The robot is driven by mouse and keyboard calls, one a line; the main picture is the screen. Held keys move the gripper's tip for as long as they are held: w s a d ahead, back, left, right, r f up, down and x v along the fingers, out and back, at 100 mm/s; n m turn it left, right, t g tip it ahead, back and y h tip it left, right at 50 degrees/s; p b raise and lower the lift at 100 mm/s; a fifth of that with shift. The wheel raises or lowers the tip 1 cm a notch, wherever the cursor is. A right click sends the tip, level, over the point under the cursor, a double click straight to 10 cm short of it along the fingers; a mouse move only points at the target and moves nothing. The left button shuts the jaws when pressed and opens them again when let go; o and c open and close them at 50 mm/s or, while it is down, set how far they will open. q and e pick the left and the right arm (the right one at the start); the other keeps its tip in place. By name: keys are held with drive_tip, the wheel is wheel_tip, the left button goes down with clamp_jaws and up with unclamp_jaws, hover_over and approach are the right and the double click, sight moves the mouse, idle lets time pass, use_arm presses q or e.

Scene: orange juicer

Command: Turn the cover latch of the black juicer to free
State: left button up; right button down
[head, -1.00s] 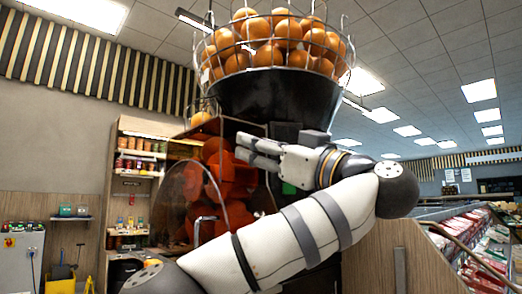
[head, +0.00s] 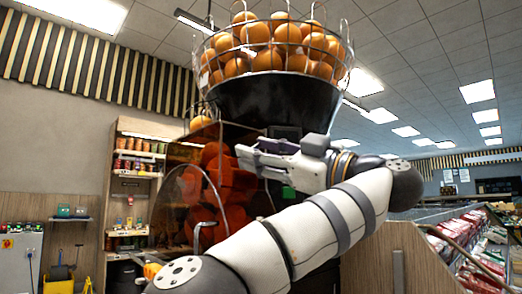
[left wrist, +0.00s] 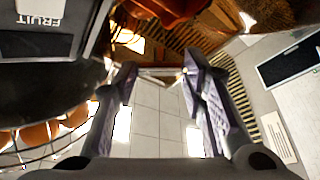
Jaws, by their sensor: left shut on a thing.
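The black juicer (head: 270,98) stands in the middle of the head view, with a wire basket of oranges (head: 275,45) on top. Its orange-red pressing parts (head: 222,175) show behind a clear cover (head: 175,190). My left gripper (head: 243,158) is at the upper front of the juicer, below the black hopper, pointing left. In the left wrist view its two fingers (left wrist: 160,75) are set apart, with a thin pale piece (left wrist: 160,71) between the tips. I take this to be the cover latch, but its shape and angle are mostly hidden. My right gripper is not in view.
A shelf with jars (head: 138,165) stands behind the juicer at left. A wooden counter (head: 395,255) and chilled display cases (head: 485,240) are at right. A yellow bucket (head: 58,284) is at the lower left. My left arm covers the juicer's lower right.

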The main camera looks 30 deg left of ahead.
use_arm(q)
drive_tip(key=o, duration=1.2)
drive_tip(key=shift+a, duration=0.1)
drive_tip(key=shift+c, duration=0.2)
drive_tip(key=v, duration=0.7)
drive_tip(key=shift+d, duration=0.25)
drive_tip(key=shift+f, duration=0.1)
